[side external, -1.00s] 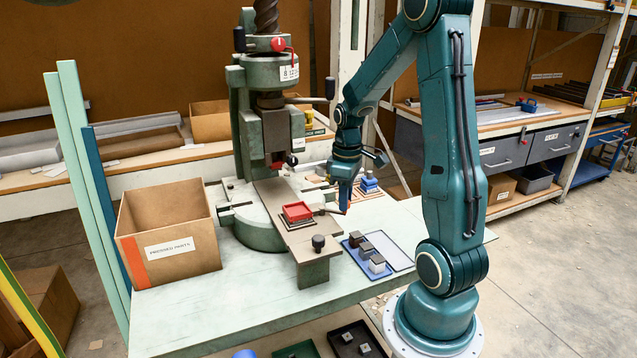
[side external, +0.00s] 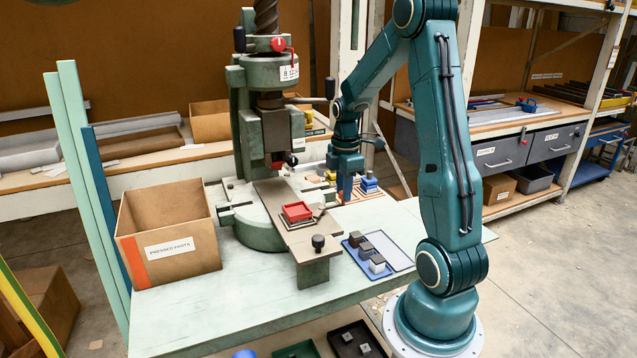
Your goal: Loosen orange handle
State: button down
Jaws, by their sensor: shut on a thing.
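My gripper (side external: 346,198) points down beside the press slide, at its right edge. Its fingers are shut on the orange handle, which they almost wholly hide. A short grey lever (side external: 321,210) shows on the slide's right side, between the red holder and my fingertips, and runs toward them. The red square holder (side external: 297,212) sits on the grey slide plate (side external: 276,190) under the press ram.
The green fly press (side external: 259,232) stands behind the slide. A black knob (side external: 318,242) rises at the slide's front end. A blue tray (side external: 376,275) with blocks lies to the right. A cardboard box (side external: 165,235) stands left. Bare bench lies in front.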

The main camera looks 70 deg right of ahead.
jog(key=shift+w+d+n, duration=0.25)
jog(key=shift+w+n, duration=0.15)
jog(key=shift+n, duration=0.5)
jog(key=shift+w+d+n, duration=0.25)
jog(key=shift+w+n, duration=0.15)
jog(key=shift+n, duration=0.5)
jog(key=shift+w+d+n, duration=0.25)
jog(key=shift+w+n, duration=0.15)
jog(key=shift+n, duration=0.5)
jog(key=c, duration=1.2)
grip_release()
notch_tip(320, 180, up, 14)
jog(key=shift+a+f, duration=0.1)
